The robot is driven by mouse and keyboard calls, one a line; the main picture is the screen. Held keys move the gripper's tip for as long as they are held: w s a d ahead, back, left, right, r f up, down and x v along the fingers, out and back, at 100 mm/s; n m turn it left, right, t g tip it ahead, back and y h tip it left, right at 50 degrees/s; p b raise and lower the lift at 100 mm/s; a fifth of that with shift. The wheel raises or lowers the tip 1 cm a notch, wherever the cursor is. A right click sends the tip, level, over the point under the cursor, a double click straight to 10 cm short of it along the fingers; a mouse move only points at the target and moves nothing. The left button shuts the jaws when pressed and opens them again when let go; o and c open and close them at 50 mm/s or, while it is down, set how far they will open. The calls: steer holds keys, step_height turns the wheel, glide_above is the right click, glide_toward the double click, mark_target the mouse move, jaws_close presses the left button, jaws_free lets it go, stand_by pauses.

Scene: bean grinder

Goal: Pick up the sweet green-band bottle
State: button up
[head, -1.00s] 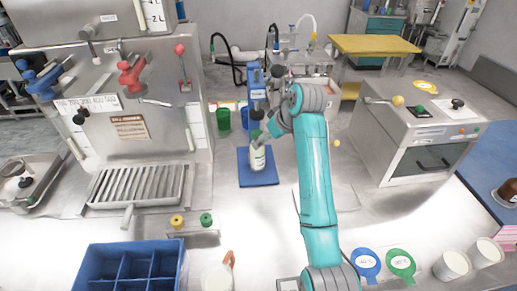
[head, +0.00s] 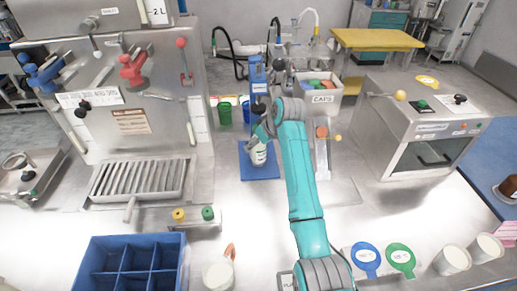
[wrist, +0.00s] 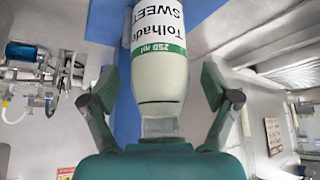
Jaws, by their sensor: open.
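The sweet green-band bottle (head: 258,157) stands on a blue mat (head: 262,173) in the head view. In the wrist view the bottle (wrist: 160,70) appears upside down, with a white body, a green band and the words "SWEET" and "250 ml". My gripper (wrist: 214,85) is open, with one finger on each side of the bottle's neck end and a visible gap on both sides. In the head view my gripper (head: 262,132) is at the bottle's top and partly hides it.
A blue upright press (head: 257,75) stands just behind the mat. Green and blue cups (head: 225,114) and a caps bin (head: 320,97) are nearby. A large steel machine (head: 130,100) stands left. A blue divided crate (head: 130,265) is at the front left.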

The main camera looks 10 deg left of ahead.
steer(key=c, duration=1.1)
steer(key=shift+o, duration=0.2)
